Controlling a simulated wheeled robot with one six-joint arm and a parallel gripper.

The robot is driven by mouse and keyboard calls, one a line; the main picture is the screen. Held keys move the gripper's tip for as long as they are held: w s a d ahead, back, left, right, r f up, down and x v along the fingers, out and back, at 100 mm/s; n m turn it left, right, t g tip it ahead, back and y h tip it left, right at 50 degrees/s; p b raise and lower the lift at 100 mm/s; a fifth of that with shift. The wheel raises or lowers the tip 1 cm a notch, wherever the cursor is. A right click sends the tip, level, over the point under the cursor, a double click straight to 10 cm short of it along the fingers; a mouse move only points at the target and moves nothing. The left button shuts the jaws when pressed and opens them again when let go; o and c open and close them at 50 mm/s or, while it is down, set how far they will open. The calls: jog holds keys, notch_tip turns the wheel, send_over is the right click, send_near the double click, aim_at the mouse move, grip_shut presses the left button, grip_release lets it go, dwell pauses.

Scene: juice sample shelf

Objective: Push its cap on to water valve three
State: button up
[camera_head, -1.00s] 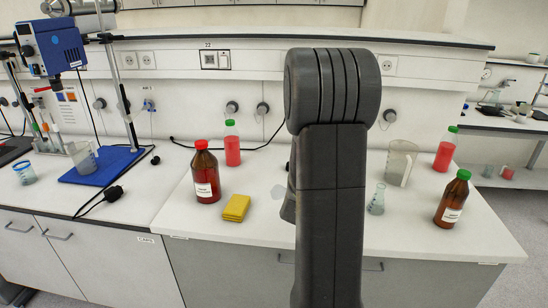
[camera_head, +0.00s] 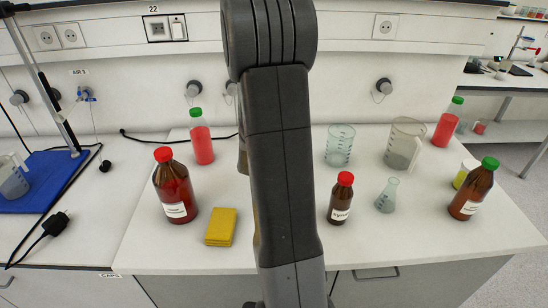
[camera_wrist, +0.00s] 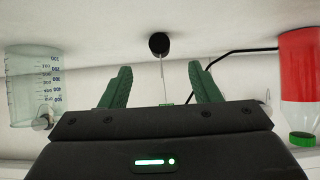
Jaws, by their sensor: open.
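In the wrist view, which is upside down, a black round cap (camera_wrist: 159,43) hangs on a pale thin cord against the white wall. The cord runs to a small green piece (camera_wrist: 166,104) at the edge of my gripper's body; the valve there is mostly hidden. My gripper (camera_wrist: 160,68) is open, its green fingers spread either side of the cord in the picture. The cap lies beyond the fingertips, with nothing held. In the head view my arm hides the gripper and this cap. I cannot read a valve number three on it.
Other round wall fittings (camera_head: 383,86) and (camera_head: 193,88) show in the head view. On the bench are a red-capped brown bottle (camera_head: 175,188), a yellow sponge (camera_head: 221,228), a small brown bottle (camera_head: 341,200), a beaker (camera_head: 340,146) and a red-liquid bottle (camera_head: 201,140).

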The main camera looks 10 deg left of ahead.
jog(key=b+x, duration=0.2)
jog(key=x, duration=0.6)
jog(key=shift+f, duration=0.1)
jog(key=shift+w, duration=0.1)
